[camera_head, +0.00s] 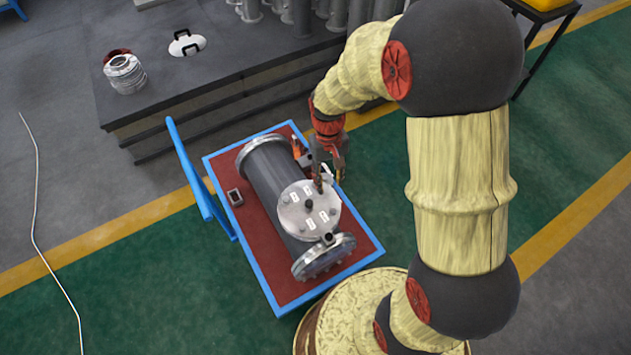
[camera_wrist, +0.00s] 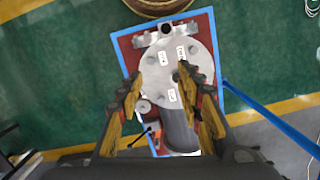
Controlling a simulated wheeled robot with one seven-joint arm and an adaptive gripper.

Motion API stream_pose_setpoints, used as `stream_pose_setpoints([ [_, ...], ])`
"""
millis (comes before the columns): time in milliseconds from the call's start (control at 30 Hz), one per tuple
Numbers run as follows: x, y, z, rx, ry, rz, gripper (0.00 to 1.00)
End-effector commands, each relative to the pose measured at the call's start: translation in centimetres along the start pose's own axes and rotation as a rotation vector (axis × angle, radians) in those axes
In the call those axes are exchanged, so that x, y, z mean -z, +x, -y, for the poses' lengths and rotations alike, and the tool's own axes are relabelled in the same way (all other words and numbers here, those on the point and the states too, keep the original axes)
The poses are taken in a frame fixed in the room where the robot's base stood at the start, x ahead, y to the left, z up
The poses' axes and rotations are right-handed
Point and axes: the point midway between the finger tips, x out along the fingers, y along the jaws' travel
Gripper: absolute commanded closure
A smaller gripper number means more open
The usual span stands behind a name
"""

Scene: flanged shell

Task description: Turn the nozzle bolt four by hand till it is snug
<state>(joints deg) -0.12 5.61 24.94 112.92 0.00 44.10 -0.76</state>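The grey flanged shell (camera_head: 268,175) lies on a cart. Its round, pale nozzle cover (camera_head: 300,222) faces up, with bolts around its rim and several small white labels. The label marks are too small to read, so I cannot tell which bolt is number four. The cover also shows in the wrist view (camera_wrist: 178,75), beyond my fingers. My gripper (camera_head: 328,178) is over the cover's far right edge in the head view. Its two yellow fingers (camera_wrist: 160,78) are apart in the wrist view, with nothing seen held between them. I cannot tell whether a fingertip touches a bolt.
The cart (camera_head: 262,262) has a red top, a blue edge and a blue handle (camera_head: 195,180). A dark workbench (camera_head: 225,75) stands behind, with metal parts (camera_head: 125,75).

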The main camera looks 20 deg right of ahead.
Motion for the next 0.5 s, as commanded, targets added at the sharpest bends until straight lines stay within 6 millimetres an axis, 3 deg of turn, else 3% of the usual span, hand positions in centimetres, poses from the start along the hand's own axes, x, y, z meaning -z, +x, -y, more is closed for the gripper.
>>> stream_pose_setpoints([
  [100,2.4,4.7,0.0,0.001,-0.004,0.034,0.64],
  [300,7.1,11.5,-0.1,0.001,-0.014,0.029,0.64],
  [367,9.1,12.5,-0.1,0.0,-0.019,-0.001,0.64],
  [500,13.5,11.2,-0.2,-0.003,-0.027,-0.102,0.64],
])
